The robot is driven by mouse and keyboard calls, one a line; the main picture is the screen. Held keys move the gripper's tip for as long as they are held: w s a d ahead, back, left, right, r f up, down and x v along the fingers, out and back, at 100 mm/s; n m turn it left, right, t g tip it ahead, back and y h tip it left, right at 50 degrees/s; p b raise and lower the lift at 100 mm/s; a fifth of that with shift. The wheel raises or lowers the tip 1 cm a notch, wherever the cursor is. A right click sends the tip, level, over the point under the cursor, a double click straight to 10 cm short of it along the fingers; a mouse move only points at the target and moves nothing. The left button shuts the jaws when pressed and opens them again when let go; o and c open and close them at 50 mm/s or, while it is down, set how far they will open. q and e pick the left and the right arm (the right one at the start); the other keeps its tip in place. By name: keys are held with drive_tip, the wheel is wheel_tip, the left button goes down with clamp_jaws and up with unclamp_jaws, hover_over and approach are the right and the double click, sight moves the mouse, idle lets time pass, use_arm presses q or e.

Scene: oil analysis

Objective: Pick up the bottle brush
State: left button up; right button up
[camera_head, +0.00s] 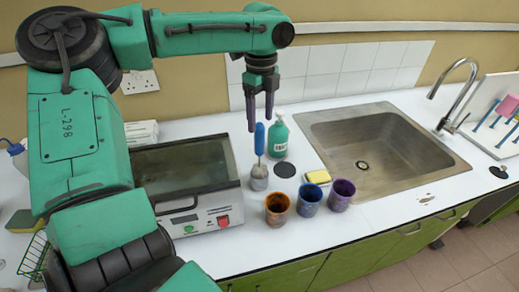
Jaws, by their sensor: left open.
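The bottle brush (259,139) has a blue handle and stands upright with its lower end at a small grey holder or head (258,178); I cannot tell which. It is on the white counter, between the grey bath and the green bottle. My left gripper (260,122) points down, open and empty, with its fingertips just above or around the top of the blue handle. I cannot tell whether they touch it. My right gripper is not in view.
A green bottle (278,136) stands close right of the brush. Orange (277,208), blue (309,198) and purple (341,194) cups stand in front, near a yellow sponge (318,177). The grey bath (208,213) is at left, the sink (433,155) at right.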

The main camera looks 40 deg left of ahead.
sight(260, 125)
use_arm(q)
wheel_tip(260, 125, down, 4)
drive_tip(key=shift+r, duration=0.2)
drive_tip(key=f, duration=0.2)
drive_tip(key=f+p, duration=0.2)
drive_tip(key=f, duration=0.1)
drive_tip(key=shift+a+f, duration=0.3)
drive_tip(key=shift+f, duration=0.25)
drive_tip(key=shift+c, duration=0.7)
drive_tip(key=shift+w, duration=0.1)
drive_tip(key=c, duration=1)
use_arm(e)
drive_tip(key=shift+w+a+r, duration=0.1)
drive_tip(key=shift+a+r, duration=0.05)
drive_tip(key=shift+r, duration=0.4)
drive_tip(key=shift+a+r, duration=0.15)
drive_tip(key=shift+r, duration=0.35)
